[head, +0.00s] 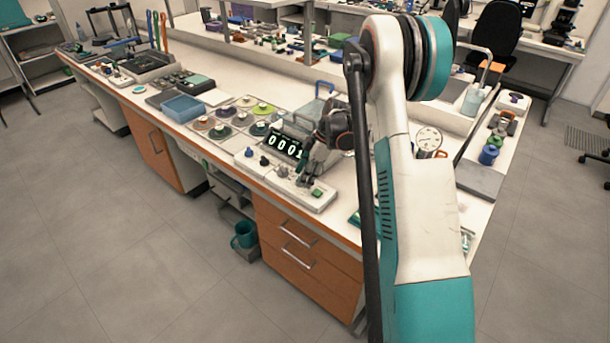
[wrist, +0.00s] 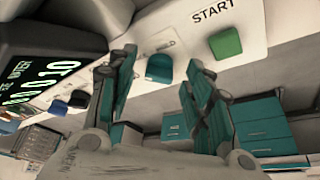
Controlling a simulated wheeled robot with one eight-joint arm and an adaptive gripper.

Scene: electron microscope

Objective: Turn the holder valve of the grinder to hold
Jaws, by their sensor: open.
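The grinder (head: 283,148) stands on the bench with a lit digit display and a white control strip (head: 325,203) along its front. In the wrist view, a teal-blue knob (wrist: 159,68) sits on the white panel, with small markings beside it too blurred to read; I cannot confirm it is the holder valve. My gripper (wrist: 160,60) is open, and this knob shows in the gap between its fingertips. No contact is visible. In the head view, my gripper (head: 309,178) is low over the strip's right part and hides some of it.
A green START button (wrist: 226,43) lies right of the knob. Dark blue (wrist: 57,106) and black (wrist: 78,98) knobs are to the left, near the display (wrist: 40,75). Coloured discs (head: 220,131) and a blue tray (head: 183,108) lie left of the grinder. The floor before the drawers is clear.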

